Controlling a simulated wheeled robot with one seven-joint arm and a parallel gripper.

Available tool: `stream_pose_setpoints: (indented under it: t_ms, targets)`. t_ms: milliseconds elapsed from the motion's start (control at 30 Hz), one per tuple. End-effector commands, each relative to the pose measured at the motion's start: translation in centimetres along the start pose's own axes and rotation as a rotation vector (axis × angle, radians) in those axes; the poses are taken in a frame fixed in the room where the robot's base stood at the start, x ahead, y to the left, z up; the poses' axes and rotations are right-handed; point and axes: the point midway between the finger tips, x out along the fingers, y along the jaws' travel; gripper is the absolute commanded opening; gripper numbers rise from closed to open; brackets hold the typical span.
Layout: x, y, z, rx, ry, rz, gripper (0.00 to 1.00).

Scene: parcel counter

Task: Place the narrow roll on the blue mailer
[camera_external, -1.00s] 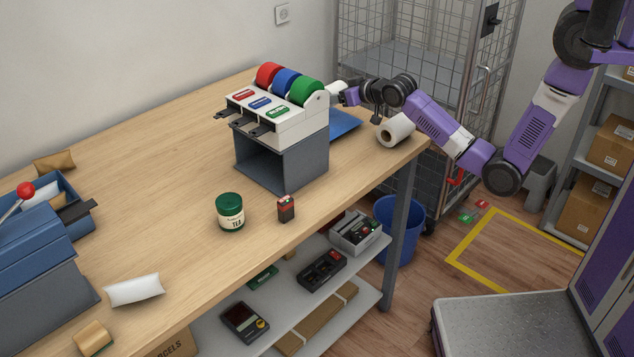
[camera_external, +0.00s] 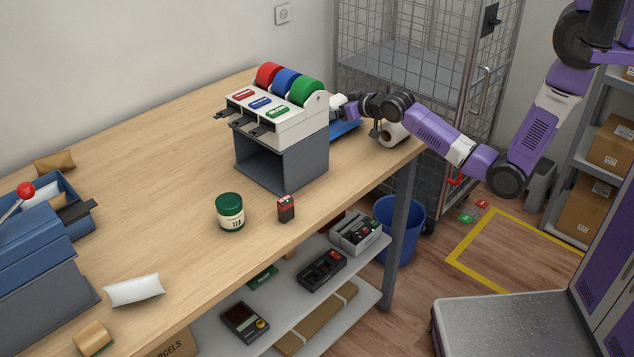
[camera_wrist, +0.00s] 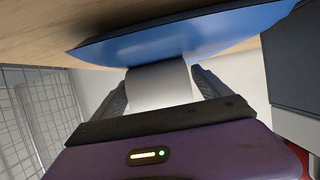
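The narrow roll is white and shows in the wrist view (camera_wrist: 160,86) between the two dark fingers of my gripper (camera_wrist: 160,78). My gripper is shut on it. In the external view the roll (camera_external: 337,102) is a small pale patch at the end of my gripper (camera_external: 342,107), partly behind the label dispenser. The blue mailer (camera_external: 346,129) lies flat on the table there, half hidden by the dispenser and my wrist. In the wrist view the mailer (camera_wrist: 215,32) lies right beyond the roll's far end. I cannot tell whether they touch.
A wider white roll (camera_external: 390,137) lies near the table's right edge, just under my wrist. The grey dispenser (camera_external: 280,150) with red, blue and green rolls stands close left of the mailer. A wire cage (camera_external: 420,60) stands behind. A tea tin (camera_external: 230,212) stands further forward.

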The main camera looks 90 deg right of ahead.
Motion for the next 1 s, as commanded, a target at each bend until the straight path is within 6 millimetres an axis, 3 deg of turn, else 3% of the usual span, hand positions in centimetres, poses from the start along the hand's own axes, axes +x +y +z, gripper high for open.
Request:
stream_pose_setpoints:
  t_ms: [267, 367, 800, 1000]
  targets:
    - [-0.2, 0.0, -0.5, 0.000, 0.000, 0.001, 0.87]
    - [-1.2, 0.0, -0.2, -0.001, 0.000, 0.000, 0.87]
    - [-9.5, 0.0, -0.2, -0.001, 0.000, 0.000, 0.87]
    - [-11.6, 0.0, -0.3, -0.001, 0.001, 0.000, 0.87]
